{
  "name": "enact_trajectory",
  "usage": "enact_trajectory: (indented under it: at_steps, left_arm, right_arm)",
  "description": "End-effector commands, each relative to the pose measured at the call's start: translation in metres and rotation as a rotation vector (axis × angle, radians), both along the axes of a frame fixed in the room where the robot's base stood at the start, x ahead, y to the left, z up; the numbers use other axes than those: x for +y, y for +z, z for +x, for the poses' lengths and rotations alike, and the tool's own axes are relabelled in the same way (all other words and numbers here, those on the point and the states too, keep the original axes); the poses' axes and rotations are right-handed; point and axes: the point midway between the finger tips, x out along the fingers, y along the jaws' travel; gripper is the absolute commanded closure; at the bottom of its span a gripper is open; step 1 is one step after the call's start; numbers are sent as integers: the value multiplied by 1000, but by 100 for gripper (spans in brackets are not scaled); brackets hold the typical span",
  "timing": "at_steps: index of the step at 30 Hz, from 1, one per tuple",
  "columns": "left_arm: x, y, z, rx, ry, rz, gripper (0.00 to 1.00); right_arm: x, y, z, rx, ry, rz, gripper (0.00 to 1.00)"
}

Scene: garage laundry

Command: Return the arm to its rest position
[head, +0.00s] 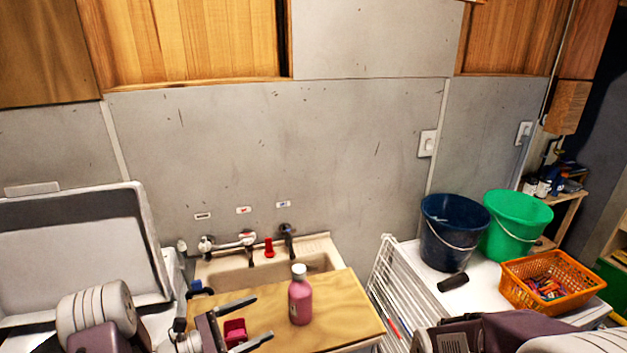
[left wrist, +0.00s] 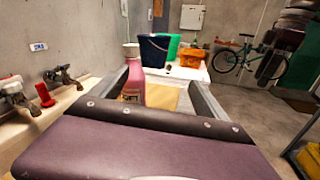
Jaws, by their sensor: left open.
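My left gripper (head: 264,317) is open over the wooden board (head: 345,308) by the sink. Its fingers point right, toward a pink bottle with a white cap (head: 300,302). The bottle stands upright on the board, beyond the fingertips and apart from them. The left wrist view shows the bottle (left wrist: 132,82) past the left finger, with clear space between the fingers. My right arm shows at the bottom right of the head view; its fingers cannot be made out.
A small red item (head: 235,328) shows behind the left fingers. The sink (head: 225,269) has taps along the wall. To the right are a white drying rack (head: 388,285), a blue bucket (head: 452,235), a green bucket (head: 515,225) and an orange basket (head: 550,285). An open-lidded washer (head: 80,245) stands left.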

Motion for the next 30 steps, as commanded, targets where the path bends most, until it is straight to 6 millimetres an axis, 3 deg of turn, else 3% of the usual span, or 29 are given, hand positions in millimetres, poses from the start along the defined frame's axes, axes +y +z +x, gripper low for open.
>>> enact_trajectory:
  at_steps: [4, 7, 11, 12, 14, 15, 17, 19, 22, 26, 30]
  left_arm:
    - [-47, 32, -21, -69, -179, 80, 15]
    - [-83, 45, -53, -109, -347, 182, 15]
    - [-121, 43, -128, -186, -664, 435, 15]
    - [-124, 35, -157, -224, -781, 554, 15]
    - [-110, 17, -199, -305, -964, 776, 15]
    - [-91, 3, -218, -373, -1074, 939, 15]
    - [-57, -15, -229, -475, -1200, 1160, 15]
    - [-20, -28, -226, -580, -1293, 1370, 15]
    - [18, -42, -212, -684, -1380, 1559, 15]
    - [32, -44, -186, -783, -1388, 1686, 15]
    - [32, -43, -181, -790, -1368, 1702, 15]
  right_arm:
    - [0, -2, 0, 0, 0, 0, 39]
    - [0, -4, 0, 0, 0, 0, 39]
    - [0, -7, 0, 0, 0, 0, 39]
    - [0, -8, 0, 0, 0, 0, 39]
    - [0, -9, 0, 0, 0, 0, 39]
    - [0, -10, 0, 0, 0, 0, 39]
    - [0, -10, 0, 0, 0, 0, 39]
    - [0, -10, 0, 0, 0, 0, 39]
    - [0, -10, 0, 0, 0, 0, 39]
    - [0, -10, 0, 0, 0, 0, 39]
    - [0, -10, 0, 0, 0, 0, 39]
